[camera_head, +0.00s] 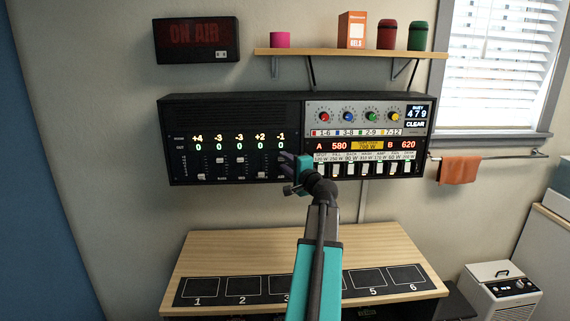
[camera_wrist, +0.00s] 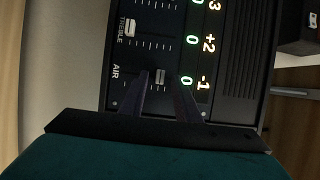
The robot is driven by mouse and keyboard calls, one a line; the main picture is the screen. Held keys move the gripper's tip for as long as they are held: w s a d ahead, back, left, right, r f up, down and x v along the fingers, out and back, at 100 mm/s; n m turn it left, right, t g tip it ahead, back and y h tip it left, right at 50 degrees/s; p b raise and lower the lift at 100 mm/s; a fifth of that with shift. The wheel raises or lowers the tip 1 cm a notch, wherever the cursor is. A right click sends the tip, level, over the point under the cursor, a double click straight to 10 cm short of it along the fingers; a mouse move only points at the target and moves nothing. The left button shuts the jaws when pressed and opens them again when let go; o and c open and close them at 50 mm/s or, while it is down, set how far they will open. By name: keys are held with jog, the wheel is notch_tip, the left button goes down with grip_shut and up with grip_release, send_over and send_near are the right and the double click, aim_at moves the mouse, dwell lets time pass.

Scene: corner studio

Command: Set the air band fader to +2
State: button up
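The fader panel (camera_head: 232,140) is the left half of a black wall unit. Its upper readouts are +4, -3, -3, +2 and -1; the lower ones are all 0. In the wrist view the AIR label (camera_wrist: 116,72) lines up with the air fader cap (camera_wrist: 160,77), a small grey block near mid-track, and the readouts 0 and -1. My gripper (camera_wrist: 162,78) is open, with one dark finger on each side of the cap along its track. I see gaps between cap and fingers; contact in depth is unclear. In the head view, my gripper (camera_head: 290,164) hides the air fader.
The treble fader cap (camera_wrist: 130,28) is beside the air track, towards the label end. A lighting panel (camera_head: 367,140) with knobs and small faders adjoins on the right. Below is a wooden desk (camera_head: 290,243) with numbered pads. A shelf (camera_head: 345,53) hangs above.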

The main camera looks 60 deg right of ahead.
jog(key=b+v, duration=0.3)
jog(key=v, duration=1)
jog(key=shift+s, duration=0.1)
dwell(0.4)
